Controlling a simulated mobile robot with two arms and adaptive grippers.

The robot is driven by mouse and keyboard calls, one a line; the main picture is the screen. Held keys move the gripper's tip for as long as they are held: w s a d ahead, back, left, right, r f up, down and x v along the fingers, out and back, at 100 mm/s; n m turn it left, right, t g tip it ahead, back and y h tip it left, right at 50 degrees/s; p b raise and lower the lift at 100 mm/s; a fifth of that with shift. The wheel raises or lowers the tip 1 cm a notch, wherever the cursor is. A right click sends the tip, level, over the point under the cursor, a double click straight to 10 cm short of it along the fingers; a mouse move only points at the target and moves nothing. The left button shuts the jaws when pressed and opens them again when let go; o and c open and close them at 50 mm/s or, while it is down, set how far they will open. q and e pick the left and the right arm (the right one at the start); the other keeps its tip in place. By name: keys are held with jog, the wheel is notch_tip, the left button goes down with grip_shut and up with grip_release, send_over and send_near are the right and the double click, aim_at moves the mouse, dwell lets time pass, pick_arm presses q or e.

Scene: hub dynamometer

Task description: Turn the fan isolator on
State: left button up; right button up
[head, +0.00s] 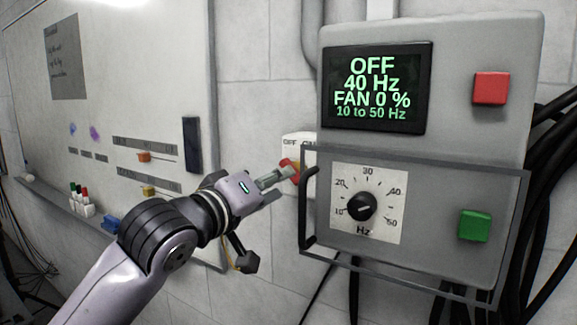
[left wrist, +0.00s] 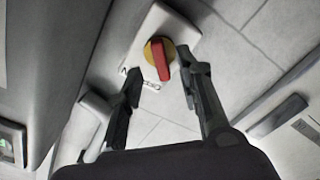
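The fan isolator (left wrist: 161,58) is a white wall box with a red handle on a yellow disc. In the head view its red handle (head: 289,168) shows just past my left gripper (head: 275,184), and the box is partly hidden behind the grey control box. The word OFF is readable on its upper left. In the left wrist view my left gripper (left wrist: 165,85) is open, its two fingers apart, with the red handle beyond and between the fingertips. I cannot tell whether a finger touches the handle. My right gripper is in neither view.
The grey control box (head: 470,150) stands right of the isolator, with a display (head: 377,88) reading OFF, 40 Hz, FAN 0 %. It carries a black dial (head: 362,206), red button (head: 490,88) and green button (head: 474,225). A frame bar (head: 306,215) juts close to my gripper. A whiteboard (head: 130,60) is left.

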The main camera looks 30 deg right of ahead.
pick_arm(q)
jog(key=p+x, duration=0.1)
jog(key=x, duration=0.4)
jog(key=shift+a, duration=0.1)
jog(key=shift+c, duration=0.3)
grip_shut()
